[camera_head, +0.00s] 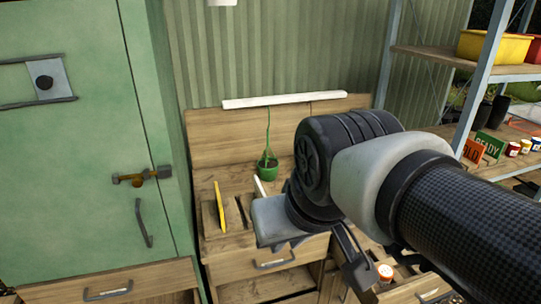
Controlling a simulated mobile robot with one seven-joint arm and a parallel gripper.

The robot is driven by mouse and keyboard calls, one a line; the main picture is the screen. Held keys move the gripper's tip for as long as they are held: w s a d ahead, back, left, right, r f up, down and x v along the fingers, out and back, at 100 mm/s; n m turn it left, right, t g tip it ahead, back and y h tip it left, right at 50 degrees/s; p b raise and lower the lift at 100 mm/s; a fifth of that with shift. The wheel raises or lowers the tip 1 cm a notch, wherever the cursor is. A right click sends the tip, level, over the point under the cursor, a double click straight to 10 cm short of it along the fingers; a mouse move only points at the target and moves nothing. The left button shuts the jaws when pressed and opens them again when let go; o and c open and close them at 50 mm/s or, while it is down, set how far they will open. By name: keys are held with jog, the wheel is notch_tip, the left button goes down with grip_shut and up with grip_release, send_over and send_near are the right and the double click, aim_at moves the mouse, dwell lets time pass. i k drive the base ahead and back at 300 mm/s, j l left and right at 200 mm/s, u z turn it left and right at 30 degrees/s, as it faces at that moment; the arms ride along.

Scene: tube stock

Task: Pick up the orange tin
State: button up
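My arm comes in from the right and hides part of the bench and the area behind the tin.
A green cabinet (75,150) stands left. The right shelf (440,55) holds a yellow bin (495,47), signs and several small tins (512,149).

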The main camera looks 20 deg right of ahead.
aim_at(387, 273)
jog(key=z, duration=1.5)
jog(key=i+l, duration=0.2)
jog(key=l, duration=0.15)
jog(key=i+l, duration=0.2)
jog(key=l, duration=0.15)
jog(key=i+l, duration=0.15)
jog(key=l, duration=0.15)
jog(key=i+l+u, duration=0.25)
jog(key=l+u, duration=0.25)
jog(key=l, duration=0.25)
jog(key=u, duration=1.5)
jog(key=i+l, duration=0.05)
